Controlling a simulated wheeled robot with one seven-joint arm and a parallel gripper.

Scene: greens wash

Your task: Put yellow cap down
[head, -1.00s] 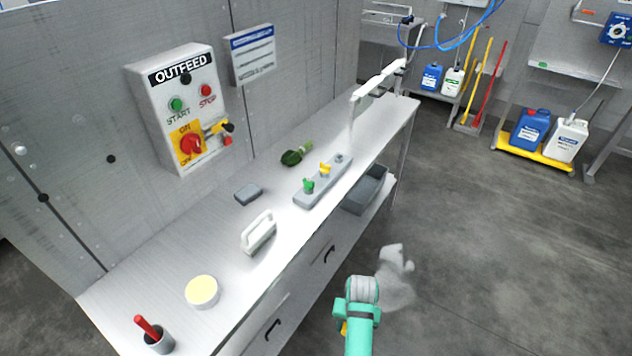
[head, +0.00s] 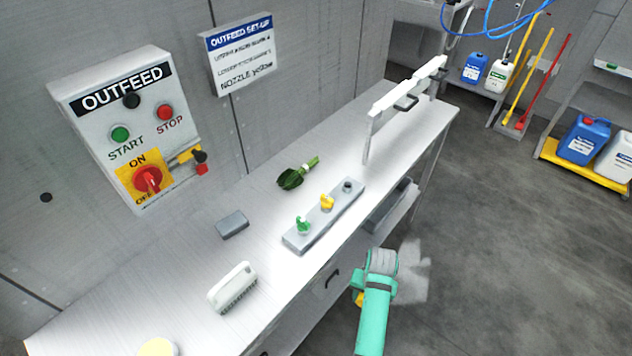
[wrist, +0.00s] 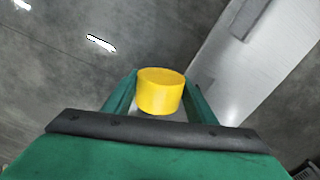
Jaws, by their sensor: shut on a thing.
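A yellow cap (wrist: 160,92) is held between the green fingers of my gripper (wrist: 160,98) in the wrist view. The gripper is shut on it, with grey floor and part of a pale surface behind. In the head view a small yellow patch of the cap (head: 360,298) shows beside my teal arm, in front of the counter's front edge; my gripper's fingers are largely hidden there. The steel counter (head: 130,290) holds a grey block rack (head: 295,241) with a green nozzle (head: 303,225), a yellow nozzle (head: 327,202) and a dark round fitting (head: 347,186).
On the counter stand a white brush (head: 232,286), a grey block (head: 232,224), a leafy green bunch (head: 292,178) and a pale yellow round thing (head: 158,347). A white post with a bar (head: 405,88) rises near the far end. An OUTFEED box (head: 130,130) hangs on the wall.

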